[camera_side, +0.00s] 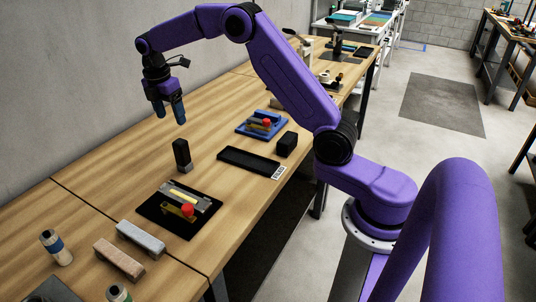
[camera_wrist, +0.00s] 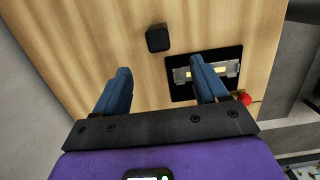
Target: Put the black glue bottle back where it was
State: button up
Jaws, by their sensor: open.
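A tall, black, boxy object (camera_side: 182,153) with a greyish lower part stands upright on the wooden table in the side view. It may be the black glue bottle, but no label shows. In the wrist view a black rounded-square shape (camera_wrist: 158,38), seemingly the same object, lies beyond my fingertips. My gripper (camera_side: 170,119) points down, open and empty, well above the table, up and left of this object. In the wrist view the gripper (camera_wrist: 160,66) has its two blue fingers wide apart with nothing between them.
A black plate fixture (camera_side: 150,207) with a red knob stands nearby, as does a blue one (camera_side: 245,131). A shallow black tray (camera_side: 252,162) and a black block (camera_side: 287,145) sit toward the front edge. Grey (camera_side: 140,238) and brownish (camera_side: 118,260) blocks and a blue-banded bottle (camera_side: 56,247) stand lower left.

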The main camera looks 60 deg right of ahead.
jog(key=s+a+r+m+y, duration=0.1)
jog(key=s+a+r, duration=0.1)
jog(key=s+a, duration=0.6)
jog(key=s+a+r+m, duration=0.15)
jog(key=s+a, duration=0.25)
jog(key=s, duration=0.9)
jog(key=s+d+f+m, duration=0.1)
jog(key=s+d, duration=0.1)
jog(key=s, duration=0.9)
jog(key=s+d+f+m, duration=0.2)
jog(key=s+d, duration=0.1)
jog(key=s, duration=0.8)
jog(key=shift+s+f+y, duration=0.2)
jog(key=shift+f+y, duration=0.05)
jog(key=shift+y, duration=0.15)
